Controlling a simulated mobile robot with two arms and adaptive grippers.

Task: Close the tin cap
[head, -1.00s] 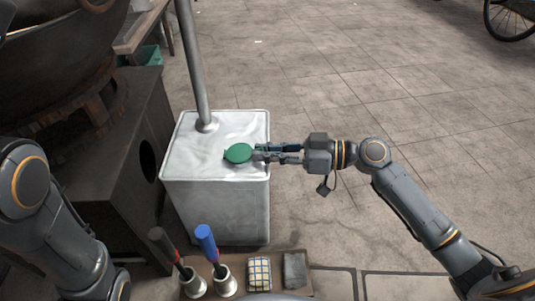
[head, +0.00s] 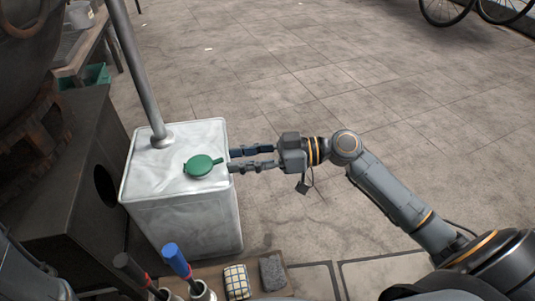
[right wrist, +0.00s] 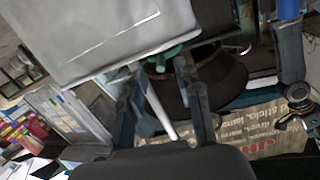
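The white metal tin (head: 190,215) stands on the ground in the head view, left of centre. The round green tin cap (head: 200,166) lies nearly flat at the right part of its top, with a small tab toward the right. I cannot see under the cap. My right gripper (head: 232,160) is open and empty at the tin's right edge, its fingertips a short way from the tab. In the right wrist view, the tin (right wrist: 90,40) fills the upper left, and the cap (right wrist: 165,57) shows beyond my parted fingers (right wrist: 158,75). My left gripper is out of view.
A grey pipe (head: 139,75) rises from the tin's back left. A dark stove (head: 65,185) stands left of the tin. Blue-handled (head: 176,261) and dark-handled (head: 130,268) tools, a checked block (head: 236,282) and a grey block (head: 272,273) are in front. Open floor (head: 340,90) lies right.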

